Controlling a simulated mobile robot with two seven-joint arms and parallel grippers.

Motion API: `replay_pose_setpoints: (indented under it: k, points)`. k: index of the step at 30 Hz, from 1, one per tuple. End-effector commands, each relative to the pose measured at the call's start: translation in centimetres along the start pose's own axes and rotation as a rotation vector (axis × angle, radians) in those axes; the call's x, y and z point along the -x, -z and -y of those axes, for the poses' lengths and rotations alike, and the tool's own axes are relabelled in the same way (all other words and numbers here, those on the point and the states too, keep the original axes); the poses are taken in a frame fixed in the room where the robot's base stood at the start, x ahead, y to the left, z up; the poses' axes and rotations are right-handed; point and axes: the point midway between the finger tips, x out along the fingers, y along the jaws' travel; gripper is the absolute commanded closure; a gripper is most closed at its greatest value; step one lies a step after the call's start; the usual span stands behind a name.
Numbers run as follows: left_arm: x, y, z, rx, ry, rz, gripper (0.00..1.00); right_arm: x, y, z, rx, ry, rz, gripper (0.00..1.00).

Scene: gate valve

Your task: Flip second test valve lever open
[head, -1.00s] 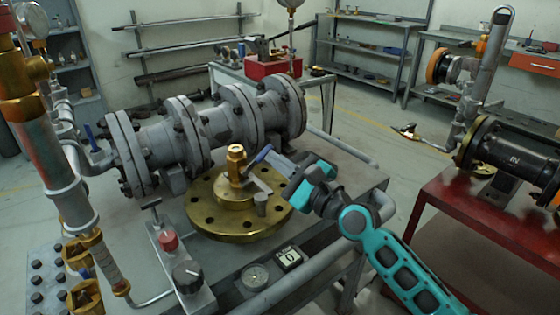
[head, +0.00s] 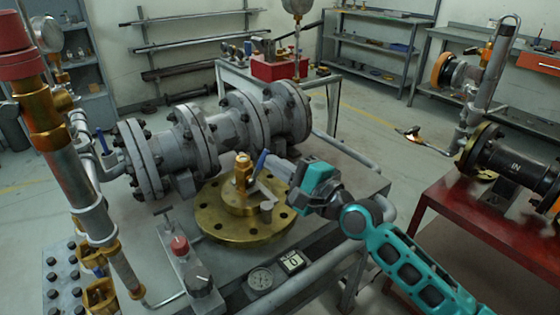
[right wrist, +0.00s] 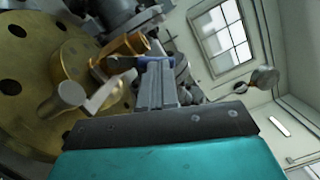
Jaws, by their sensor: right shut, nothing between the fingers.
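A small brass valve (head: 243,172) stands on a round brass flange (head: 222,228) on the grey bench. Its blue lever (head: 262,160) angles up beside it, on the side of my right gripper (head: 279,166). In the right wrist view the blue lever (right wrist: 157,60) shows behind the tips of my right gripper (right wrist: 155,72). The fingers are together with nothing between them and are close to the lever; I cannot tell whether they touch. Another blue lever (head: 102,140) is on the pipework at left. I cannot tell which lever is the second test valve's. My left gripper is out of view.
A grey flanged pipe assembly (head: 212,137) lies behind the brass flange. A grey-tipped bracket (right wrist: 82,98) is close to the fingers. A red table (head: 455,215) stands at right.

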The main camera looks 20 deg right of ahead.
Motion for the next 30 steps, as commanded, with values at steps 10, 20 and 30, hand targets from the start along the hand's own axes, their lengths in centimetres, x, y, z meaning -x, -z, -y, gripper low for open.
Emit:
replay_pose_setpoints:
  k: [10, 20, 30]
  points:
    - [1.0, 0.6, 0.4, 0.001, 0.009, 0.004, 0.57, -0.1, -0.7, 0.4, 0.120, -0.024, 0.000, 1.00]
    - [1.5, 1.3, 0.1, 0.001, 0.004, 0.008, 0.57, -0.2, -1.0, 0.5, 0.206, -0.041, 0.000, 1.00]
    - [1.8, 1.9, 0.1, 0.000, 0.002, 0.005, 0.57, -0.2, -1.2, 0.5, 0.269, -0.054, 0.000, 1.00]
